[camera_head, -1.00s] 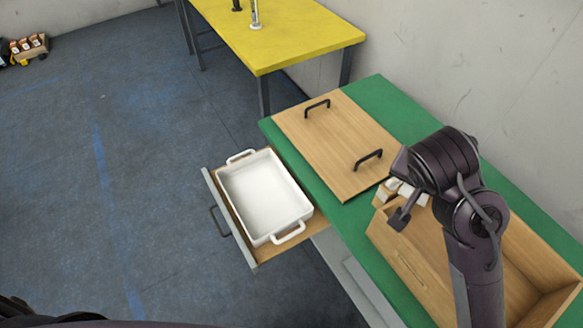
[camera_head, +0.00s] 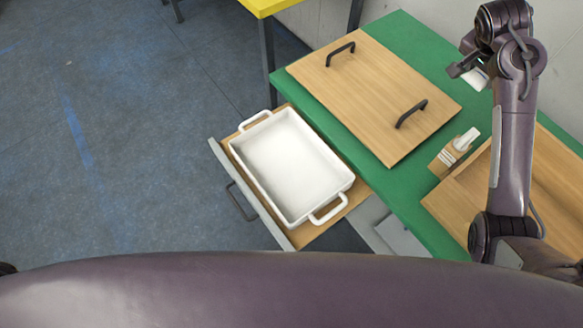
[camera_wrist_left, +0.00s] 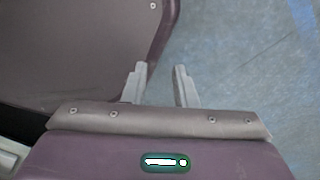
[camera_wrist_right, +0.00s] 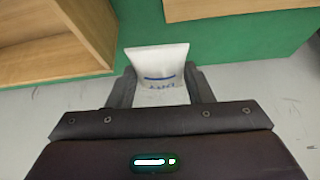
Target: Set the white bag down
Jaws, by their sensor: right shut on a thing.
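The white bag (camera_wrist_right: 157,66) with a blue stripe and lettering stands between the fingers of my right gripper (camera_wrist_right: 160,92) in the right wrist view. My right gripper is shut on it. In the head view my right gripper (camera_head: 466,68) is at the upper right, above the far part of the green table, and a small white part of the bag (camera_head: 476,79) shows by it; the rest is hidden. My left gripper (camera_wrist_left: 157,82) is open and empty over the floor in the left wrist view. It is not seen in the head view.
The green table (camera_head: 396,32) carries a wooden board (camera_head: 350,90) with two black handles, a small holder with a white item (camera_head: 457,147), and an open wooden box (camera_head: 455,205). A white dish (camera_head: 290,165) sits in the pulled-out drawer (camera_head: 262,213). A yellow table (camera_head: 265,5) stands behind.

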